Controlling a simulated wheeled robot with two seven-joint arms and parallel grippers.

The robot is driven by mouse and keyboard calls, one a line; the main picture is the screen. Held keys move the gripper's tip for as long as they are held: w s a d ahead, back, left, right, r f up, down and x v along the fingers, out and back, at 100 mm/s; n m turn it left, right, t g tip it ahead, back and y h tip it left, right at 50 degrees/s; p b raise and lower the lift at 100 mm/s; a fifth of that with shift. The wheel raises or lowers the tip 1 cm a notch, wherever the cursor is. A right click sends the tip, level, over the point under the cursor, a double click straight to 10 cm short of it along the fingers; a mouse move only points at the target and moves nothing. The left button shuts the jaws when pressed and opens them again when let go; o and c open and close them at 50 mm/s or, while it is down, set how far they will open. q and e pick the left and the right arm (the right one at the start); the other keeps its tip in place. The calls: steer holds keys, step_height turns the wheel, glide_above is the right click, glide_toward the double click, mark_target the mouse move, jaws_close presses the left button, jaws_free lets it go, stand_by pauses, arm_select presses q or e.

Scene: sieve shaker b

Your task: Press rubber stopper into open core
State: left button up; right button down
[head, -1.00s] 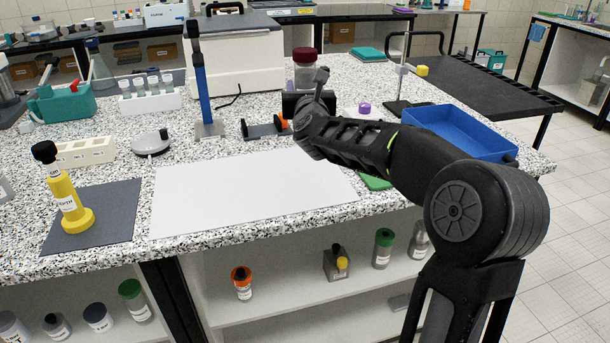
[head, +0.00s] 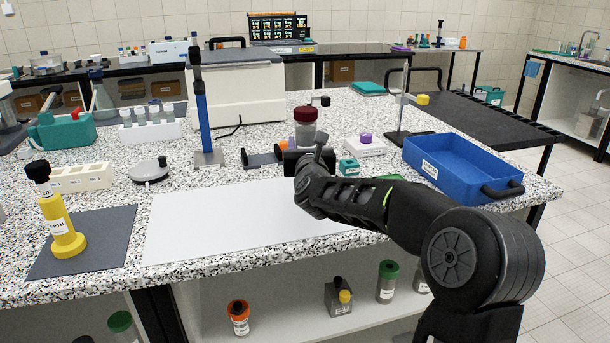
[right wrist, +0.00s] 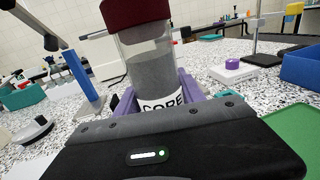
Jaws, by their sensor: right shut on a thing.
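The core (head: 305,132) is a clear upright jar with a dark red top. My right gripper (right wrist: 155,100) is shut on it, with pale purple fingers on both sides of its lower part. In the right wrist view the core (right wrist: 153,62) shows grey contents and a label reading CORE. Its dark red top (right wrist: 135,10) is cut by the frame edge. In the head view my gripper body hides the core's lower end. A small purple piece (head: 366,138) sits on a white block (head: 366,148) to its right; I cannot tell if it is the rubber stopper. My left gripper is out of view.
A dark cradle (head: 262,159) and a blue post (head: 203,112) stand left of the core. A teal block (head: 349,166), a rod stand (head: 405,105) and a blue tray (head: 440,168) are to the right. A white sheet (head: 215,225) lies clear in front.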

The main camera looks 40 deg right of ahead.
steer(key=shift+f, duration=0.6)
steer(key=shift+f, duration=2.5)
steer(key=shift+f+b, duration=0.15)
steer(key=shift+b, duration=0.25)
steer(key=c, duration=0.7)
jaws_free()
